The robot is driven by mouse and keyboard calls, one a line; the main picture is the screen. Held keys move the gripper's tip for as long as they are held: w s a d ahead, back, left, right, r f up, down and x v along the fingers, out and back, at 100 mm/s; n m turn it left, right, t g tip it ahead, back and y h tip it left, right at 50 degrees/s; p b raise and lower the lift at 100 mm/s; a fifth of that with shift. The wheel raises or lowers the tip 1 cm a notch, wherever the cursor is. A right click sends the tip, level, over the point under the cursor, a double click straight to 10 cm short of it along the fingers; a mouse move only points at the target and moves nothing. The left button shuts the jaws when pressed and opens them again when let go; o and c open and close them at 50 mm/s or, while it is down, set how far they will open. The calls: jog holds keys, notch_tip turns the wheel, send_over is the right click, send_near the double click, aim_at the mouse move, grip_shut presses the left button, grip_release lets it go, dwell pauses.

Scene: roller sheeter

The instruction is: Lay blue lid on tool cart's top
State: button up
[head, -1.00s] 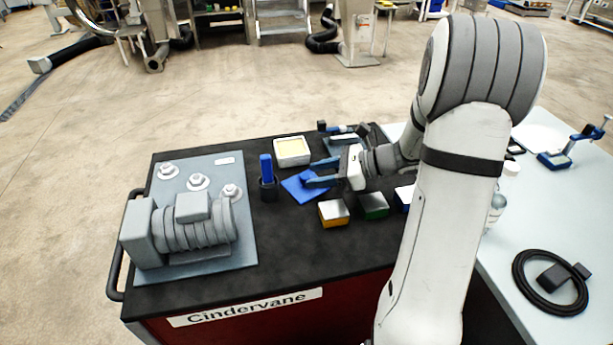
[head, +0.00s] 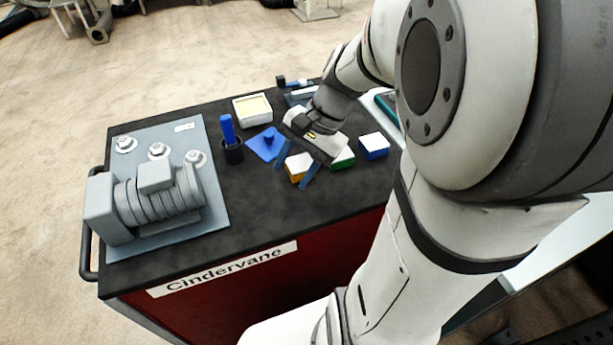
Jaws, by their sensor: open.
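The blue lid (head: 262,148), a flat square plate with a small knob, lies flat on the dark top of the tool cart (head: 240,193). Nothing holds it. My gripper (head: 296,172) is open, just right of the lid, its blue fingers pointing down towards the front.
A green box (head: 343,160) and a blue box (head: 374,146) stand right of the orange one. A grey machine (head: 155,195) fills the cart's left; the front strip is clear.

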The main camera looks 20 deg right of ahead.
jog(key=s+n+h, duration=0.1)
jog(key=n, duration=0.1)
jog(key=s+n+t+h, duration=0.1)
jog(key=s+n+h, duration=0.1)
jog(key=n, duration=0.1)
jog(key=s+r+n+h, duration=0.1)
jog(key=s+n, duration=0.1)
jog(key=n, duration=0.1)
jog(key=n+t+h, duration=0.1)
jog(key=n, duration=0.1)
jog(key=shift+s+d+r+t+h, duration=0.15)
jog(key=shift+s+r+t+h, duration=0.15)
jog(key=shift+r+p, duration=0.3)
